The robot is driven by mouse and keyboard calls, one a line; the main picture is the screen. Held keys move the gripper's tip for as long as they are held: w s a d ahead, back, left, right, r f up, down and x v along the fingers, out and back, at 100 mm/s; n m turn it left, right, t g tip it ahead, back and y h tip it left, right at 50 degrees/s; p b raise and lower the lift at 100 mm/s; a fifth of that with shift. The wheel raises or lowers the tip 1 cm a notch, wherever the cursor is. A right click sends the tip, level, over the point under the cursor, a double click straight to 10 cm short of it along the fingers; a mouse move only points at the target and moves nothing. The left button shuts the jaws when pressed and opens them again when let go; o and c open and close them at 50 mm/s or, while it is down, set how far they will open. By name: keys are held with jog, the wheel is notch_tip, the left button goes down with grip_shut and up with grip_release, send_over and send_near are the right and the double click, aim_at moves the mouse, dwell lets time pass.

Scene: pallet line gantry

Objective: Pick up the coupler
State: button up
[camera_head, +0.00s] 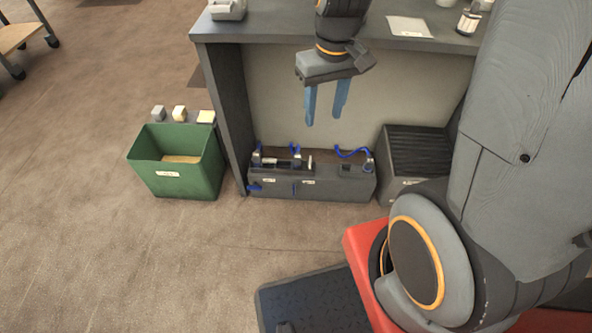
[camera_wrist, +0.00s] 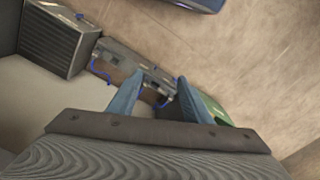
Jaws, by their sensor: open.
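A long dark grey box (camera_head: 325,187) stands on the floor under the bench, with blue hoses and small metal fittings on top. One metal fitting (camera_head: 297,160) sits near its middle and another (camera_head: 369,165) at its right end, where a blue hose arches to it. Which fitting is the coupler, I cannot tell. My gripper (camera_head: 324,120) hangs point-down above the box, its two blue fingers open and empty, clear of the fittings. In the wrist view the box (camera_wrist: 112,58) lies beyond the fingers, and the right finger hides part of its end.
A green bin (camera_head: 175,180) stands left of the box, with several small blocks behind it. A dark ribbed crate (camera_head: 418,139) stands close on the right. The bench top (camera_head: 270,27) and its left side panel (camera_head: 222,110) bound the space.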

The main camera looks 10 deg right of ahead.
aim_at(298, 156)
jog(key=w+f+n+b, duration=0.1)
jog(key=w+f+b, duration=0.6)
jog(key=f, duration=0.5)
jog(key=w+f+n+b, duration=0.1)
jog(key=w+f+b, duration=0.7)
jog(key=f, duration=0.5)
jog(key=w+f+n+b, duration=0.1)
jog(key=w+f+b, duration=0.7)
jog(key=f, duration=0.5)
jog(key=shift+d+n+t+b, duration=0.4)
jog(key=shift+b, duration=0.9)
jog(key=shift+w+a+f+b, duration=0.15)
jog(key=shift+f+b, duration=0.25)
jog(key=shift+f, duration=0.35)
jog(key=shift+w+d+f+b, duration=0.15)
jog(key=shift+f+b, duration=0.2)
jog(key=shift+f, duration=0.35)
jog(key=shift+w+a+f+b, duration=0.1)
jog(key=shift+f+b, duration=0.85)
jog(key=shift+f, duration=0.4)
jog(key=shift+a+f+b, duration=0.1)
jog(key=shift+f+b, duration=0.8)
jog(key=shift+f, duration=0.45)
jog(key=shift+r, duration=0.1)
grip_shut()
